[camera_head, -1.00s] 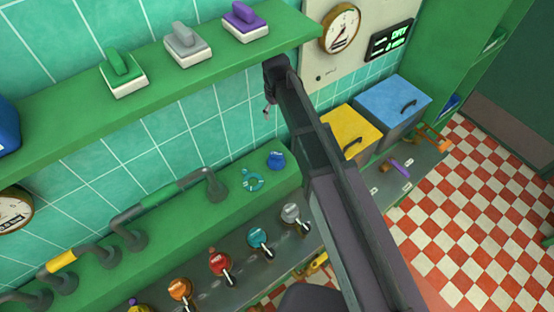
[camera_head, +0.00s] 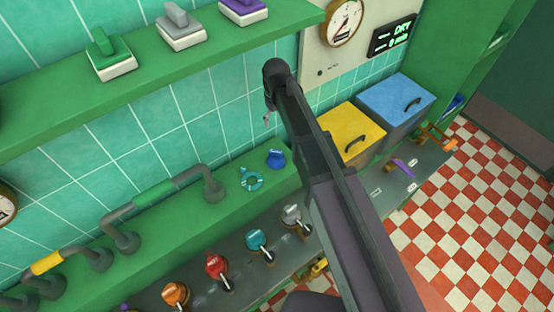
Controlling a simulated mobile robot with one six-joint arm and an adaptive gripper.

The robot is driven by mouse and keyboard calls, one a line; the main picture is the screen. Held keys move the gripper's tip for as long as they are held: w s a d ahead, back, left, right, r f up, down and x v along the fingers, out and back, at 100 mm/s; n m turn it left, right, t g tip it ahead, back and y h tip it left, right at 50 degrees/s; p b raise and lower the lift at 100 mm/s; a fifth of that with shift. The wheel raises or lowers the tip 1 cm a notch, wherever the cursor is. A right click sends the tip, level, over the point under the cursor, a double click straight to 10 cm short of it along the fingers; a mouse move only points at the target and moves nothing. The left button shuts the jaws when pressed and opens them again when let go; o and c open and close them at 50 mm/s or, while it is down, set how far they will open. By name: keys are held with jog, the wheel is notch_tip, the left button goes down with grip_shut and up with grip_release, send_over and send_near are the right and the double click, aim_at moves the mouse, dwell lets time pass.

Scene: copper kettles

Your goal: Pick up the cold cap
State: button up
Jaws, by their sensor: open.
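A small blue cap (camera_head: 276,160) sits on the green ledge below the tiled wall, at the right end of the pipe row; its label is too small to read, so I cannot tell for sure that it is the cold cap. A teal ring-shaped piece (camera_head: 251,179) lies just left of it. My gripper (camera_head: 267,117) is at the far end of my dark arm, above the blue cap in the picture and apart from it. Only a small part of the gripper shows; it is open, and I see nothing held. My arm hides part of the counter.
Grey pipes (camera_head: 120,238) rise from the ledge at the left. Several coloured knobs (camera_head: 216,267) line the grey counter below. A green shelf (camera_head: 160,75) with coloured blocks overhangs the ledge. Yellow (camera_head: 352,125) and blue (camera_head: 396,97) boxes stand right of my arm.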

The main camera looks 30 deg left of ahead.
jog(key=shift+o, duration=1)
jog(key=m+b, duration=0.5)
jog(key=m, duration=0.5)
send_over(276, 153)
jog(key=shift+f, duration=2.45)
jog(key=shift+f, duration=0.1)
notch_tip(276, 153, down, 8)
jog(key=b, duration=0.8)
jog(key=shift+w+f, duration=0.1)
jog(key=shift+f, duration=0.1)
